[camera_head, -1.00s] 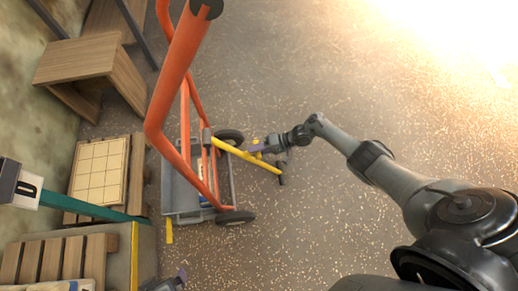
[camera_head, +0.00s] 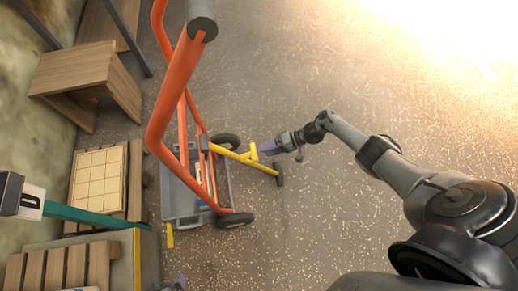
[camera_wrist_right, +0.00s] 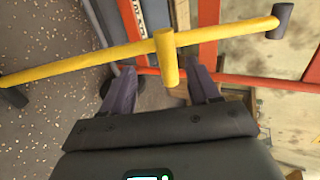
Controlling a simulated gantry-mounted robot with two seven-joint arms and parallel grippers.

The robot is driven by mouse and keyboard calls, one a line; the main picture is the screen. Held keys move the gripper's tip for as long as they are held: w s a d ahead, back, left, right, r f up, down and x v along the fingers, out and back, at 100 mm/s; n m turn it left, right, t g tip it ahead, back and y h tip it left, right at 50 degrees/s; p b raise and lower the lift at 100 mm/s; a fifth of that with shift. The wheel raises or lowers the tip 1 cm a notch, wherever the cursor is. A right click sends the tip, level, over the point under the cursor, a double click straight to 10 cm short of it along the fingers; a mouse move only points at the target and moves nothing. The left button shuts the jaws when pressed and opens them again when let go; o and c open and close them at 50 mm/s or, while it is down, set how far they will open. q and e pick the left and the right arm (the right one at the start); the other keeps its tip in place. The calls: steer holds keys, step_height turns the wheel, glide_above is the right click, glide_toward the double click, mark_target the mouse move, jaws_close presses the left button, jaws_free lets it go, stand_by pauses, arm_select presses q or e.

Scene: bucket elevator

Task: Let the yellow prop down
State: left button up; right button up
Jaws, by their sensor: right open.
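The yellow prop (camera_head: 237,156) is a bar with a short side stub and a dark foot, angled out from the orange hand truck (camera_head: 182,82) in the head view. In the right wrist view the prop (camera_wrist_right: 80,63) crosses the upper picture, its stub pointing towards me between the finger lines. My right gripper (camera_head: 264,147) is open, just right of the stub; its two purple fingers (camera_wrist_right: 163,88) also show in the wrist view. I cannot tell whether they touch the stub. A dark tip at the bottom edge, probably my left gripper (camera_head: 180,284), is mostly cut off.
The hand truck has a grey tray (camera_head: 180,205) and black wheels (camera_head: 236,220). Wooden stools (camera_head: 85,75), a crate with a gridded top (camera_head: 98,180) and a teal bar (camera_head: 95,216) stand on the left. Speckled floor to the right is free.

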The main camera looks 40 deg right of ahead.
steer(key=shift+p+v, duration=0.35)
steer(key=shift+v, duration=1.55)
steer(key=shift+f, duration=0.1)
